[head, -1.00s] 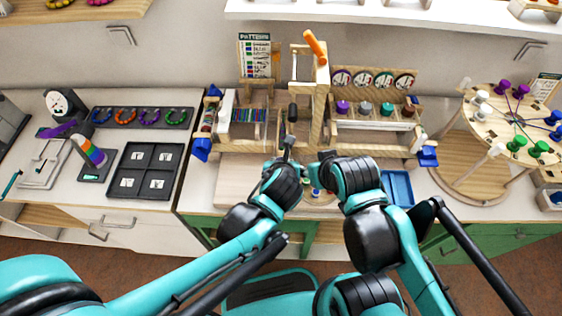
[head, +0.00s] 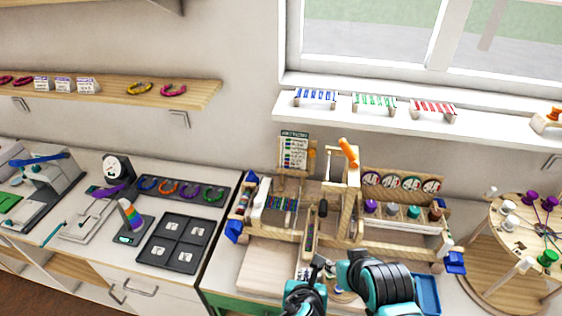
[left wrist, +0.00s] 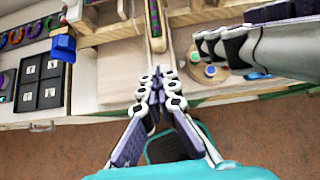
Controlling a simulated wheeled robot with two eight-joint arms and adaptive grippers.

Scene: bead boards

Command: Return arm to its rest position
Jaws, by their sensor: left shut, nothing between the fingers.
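My left gripper (head: 318,268) is low in the head view, in front of the wooden bead loom (head: 322,208). In the left wrist view the left gripper's fingers (left wrist: 158,80) meet at their tips, with nothing between them. They are over the counter's front edge, below a narrow bead-filled channel (left wrist: 155,25). My right gripper (left wrist: 205,42) comes in from the right in the wrist view, close to the left one. Its jaw opening is not clear. In the head view the right wrist hides most of it.
A black compartment tray (head: 176,243) and a rack of coloured rings lie to the left. A blue tray (head: 428,292) is right of my right wrist. A round pegged wheel (head: 528,222) stands at the far right. A bare wooden board (head: 268,268) lies left of my left gripper.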

